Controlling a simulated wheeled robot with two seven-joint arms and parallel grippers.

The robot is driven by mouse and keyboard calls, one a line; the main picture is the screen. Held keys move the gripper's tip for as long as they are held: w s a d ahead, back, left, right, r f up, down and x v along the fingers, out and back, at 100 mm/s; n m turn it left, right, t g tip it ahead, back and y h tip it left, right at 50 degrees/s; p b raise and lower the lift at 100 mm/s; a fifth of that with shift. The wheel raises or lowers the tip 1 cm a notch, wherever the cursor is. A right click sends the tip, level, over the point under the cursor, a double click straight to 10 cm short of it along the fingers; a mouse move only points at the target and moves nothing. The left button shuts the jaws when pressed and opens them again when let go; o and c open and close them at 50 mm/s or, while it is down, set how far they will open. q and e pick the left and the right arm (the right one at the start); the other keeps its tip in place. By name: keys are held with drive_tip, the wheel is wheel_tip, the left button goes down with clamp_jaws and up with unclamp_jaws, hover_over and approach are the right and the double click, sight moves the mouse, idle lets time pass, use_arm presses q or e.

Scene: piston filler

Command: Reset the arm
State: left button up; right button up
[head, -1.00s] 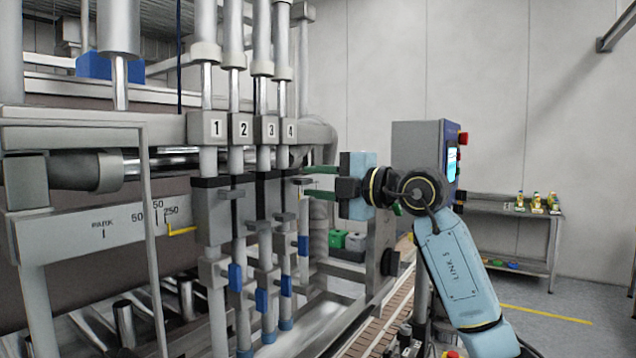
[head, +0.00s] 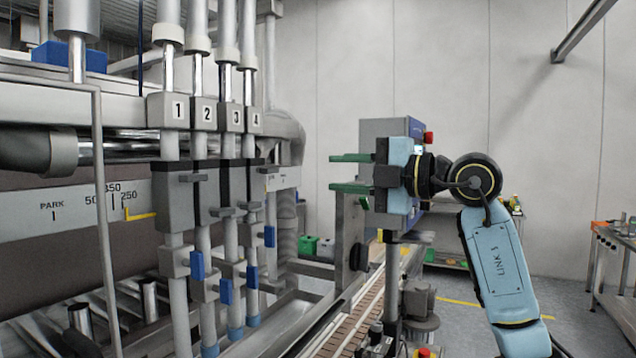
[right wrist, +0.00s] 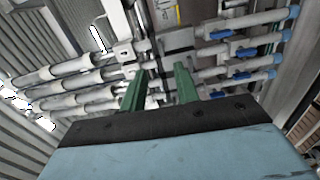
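My right gripper (head: 352,173) is in the middle of the head view, its two green fingers pointing left toward the filler. The fingers are apart with nothing between them. A clear gap shows between the fingertips and the nearest filling column. In the right wrist view the same green fingers (right wrist: 160,85) stand apart, with the pipes and blue handles of the filler beyond them. My right arm (head: 500,260) reaches in from the lower right. My left gripper is not in view.
The piston filler (head: 205,195) with numbered columns and blue handles fills the left side. A control box with a red button (head: 428,138) stands behind my gripper. A conveyor (head: 350,325) runs below. A work table (head: 612,240) is at the right edge.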

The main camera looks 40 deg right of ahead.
drive_tip(key=shift+s+d, duration=0.25)
drive_tip(key=shift+s, duration=0.4)
